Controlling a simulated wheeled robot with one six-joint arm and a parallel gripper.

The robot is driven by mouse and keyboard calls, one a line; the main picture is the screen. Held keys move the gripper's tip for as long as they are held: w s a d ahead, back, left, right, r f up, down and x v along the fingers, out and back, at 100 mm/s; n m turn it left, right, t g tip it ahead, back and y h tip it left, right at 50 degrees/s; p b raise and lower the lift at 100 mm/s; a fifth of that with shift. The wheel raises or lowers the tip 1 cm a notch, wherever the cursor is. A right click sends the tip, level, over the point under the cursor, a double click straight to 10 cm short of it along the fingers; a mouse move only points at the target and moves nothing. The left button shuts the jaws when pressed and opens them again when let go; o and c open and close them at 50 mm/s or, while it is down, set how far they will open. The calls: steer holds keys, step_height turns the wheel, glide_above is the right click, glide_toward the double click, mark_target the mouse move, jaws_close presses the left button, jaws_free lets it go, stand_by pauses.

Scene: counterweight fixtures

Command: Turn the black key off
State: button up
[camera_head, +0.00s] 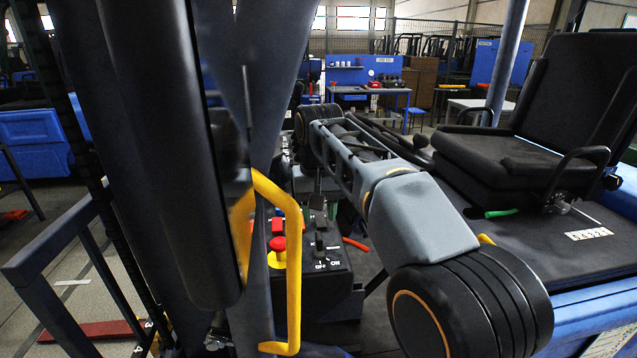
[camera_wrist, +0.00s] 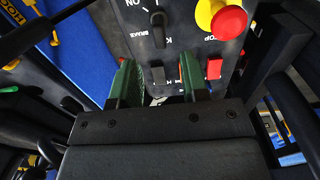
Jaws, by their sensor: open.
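The black key (camera_head: 320,246) stands on the dark control panel (camera_head: 330,272), near white OFF and ON lettering. In the wrist view the key (camera_wrist: 157,28) shows near the top, its handle running roughly up and down the picture. I cannot tell surely which position it is in. My gripper (camera_wrist: 157,72) is open, with its two green-padded fingers apart over the panel. The key lies beyond the fingertips and is not between them. A small black switch (camera_wrist: 158,75) and a red switch (camera_wrist: 214,69) show near the fingers. In the head view I cannot make out my fingers.
A red stop button (camera_head: 278,244) on a yellow base stands beside the key; it also shows in the wrist view (camera_wrist: 228,22). Red switches (camera_head: 277,225) and black levers sit behind. A yellow handle (camera_head: 293,290) rises in front of the panel. A black seat (camera_head: 510,158) stands to the right.

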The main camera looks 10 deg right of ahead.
mark_target(319, 236)
step_height(319, 236, up, 7)
steer(key=p, duration=0.1)
stand_by(0.5)
steer(key=s+d+f+t, duration=0.2)
steer(key=s+d+f, duration=0.2)
steer(key=s+f, duration=0.4)
steer(key=s+d+f+t, duration=0.2)
steer(key=s+d+f, duration=0.3)
steer(key=s+f, duration=0.3)
step_height(319, 236, down, 4)
steer(key=shift+s+d+r, duration=0.1)
steer(key=shift+s+d, duration=0.15)
steer(key=shift+s, duration=0.05)
